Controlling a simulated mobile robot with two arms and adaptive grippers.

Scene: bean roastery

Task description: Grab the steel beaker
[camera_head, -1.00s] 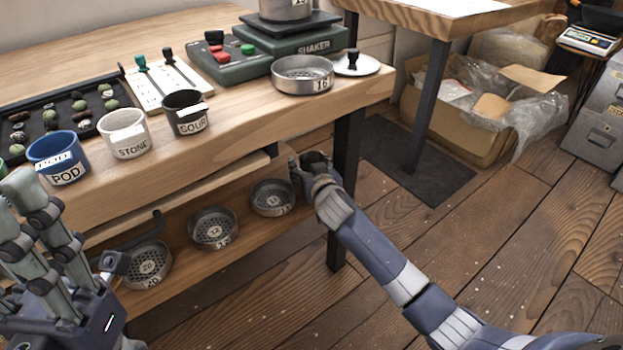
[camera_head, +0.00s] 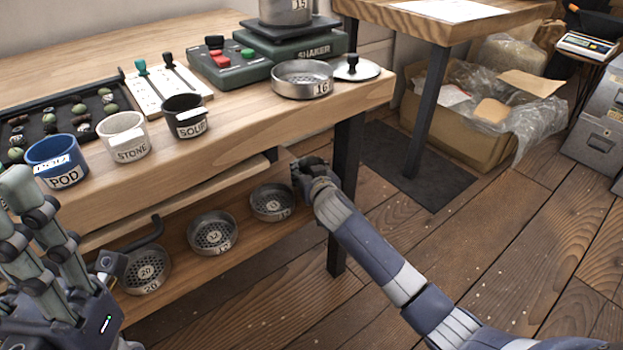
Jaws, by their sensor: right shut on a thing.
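I cannot pick out a steel beaker for certain in the head view. My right gripper (camera_head: 304,170) is at the front edge of the bench, near its right leg, beside the small steel sieve (camera_head: 271,203) on the lower shelf. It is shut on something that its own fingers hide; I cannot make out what. My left gripper (camera_head: 70,225) is at the lower left, in front of the bench, with its fingers spread and nothing visible between them. A steel vessel (camera_head: 286,10), cut by the top edge, stands on the green shaker (camera_head: 300,45).
Blue (camera_head: 57,162), white (camera_head: 124,136) and black (camera_head: 185,117) cups line the bench front. A steel sieve (camera_head: 302,80) and a knobbed lid (camera_head: 355,69) sit at its right end. Two more sieves are on the shelf. The floor (camera_head: 500,240) at right is clear.

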